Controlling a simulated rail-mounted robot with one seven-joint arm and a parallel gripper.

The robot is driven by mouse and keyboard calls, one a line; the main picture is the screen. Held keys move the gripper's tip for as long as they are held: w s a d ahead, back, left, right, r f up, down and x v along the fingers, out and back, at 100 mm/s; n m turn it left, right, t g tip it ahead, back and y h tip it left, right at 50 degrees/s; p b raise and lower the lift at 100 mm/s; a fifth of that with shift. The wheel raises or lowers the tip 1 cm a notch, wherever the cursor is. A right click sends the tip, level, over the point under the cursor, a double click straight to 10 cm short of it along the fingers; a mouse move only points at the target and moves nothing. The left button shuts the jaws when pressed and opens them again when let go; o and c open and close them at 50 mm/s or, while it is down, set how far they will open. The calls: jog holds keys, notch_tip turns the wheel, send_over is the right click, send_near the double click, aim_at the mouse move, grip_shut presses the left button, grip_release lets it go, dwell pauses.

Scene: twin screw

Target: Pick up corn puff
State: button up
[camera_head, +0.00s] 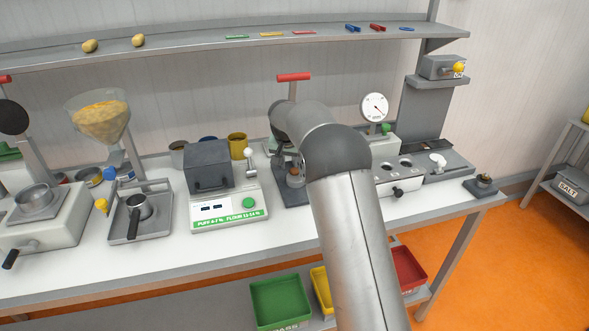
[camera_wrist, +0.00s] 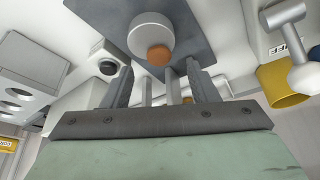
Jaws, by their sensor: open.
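An orange-brown round piece, which looks like the corn puff (camera_wrist: 159,55), shows in the wrist view against the edge of a pale grey cylinder (camera_wrist: 150,32). The cylinder is on a dark grey plate (camera_wrist: 190,20). The brown piece also shows in the head view (camera_head: 295,180), low at the press, just left of my arm. My gripper (camera_wrist: 163,78) is open, with one finger on either side of the piece in the wrist view. The space between the fingers is empty near the palm. Whether a finger touches the piece I cannot tell. My arm hides much of the gripper in the head view.
A press with a red handle (camera_head: 293,77) stands around the piece. A scale-like machine (camera_head: 229,207) and a yellow cup (camera_head: 238,146) are to its left; the cup also shows in the wrist view (camera_wrist: 283,84). A round gauge (camera_head: 374,107) stands right. Two tan lumps (camera_head: 138,41) lie on the shelf.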

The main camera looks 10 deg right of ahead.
jog(key=p+x, duration=0.1)
jog(key=x, duration=0.3)
jog(key=shift+w+d+f, duration=0.1)
jog(key=shift+w+d, duration=0.05)
jog(key=c, duration=0.8)
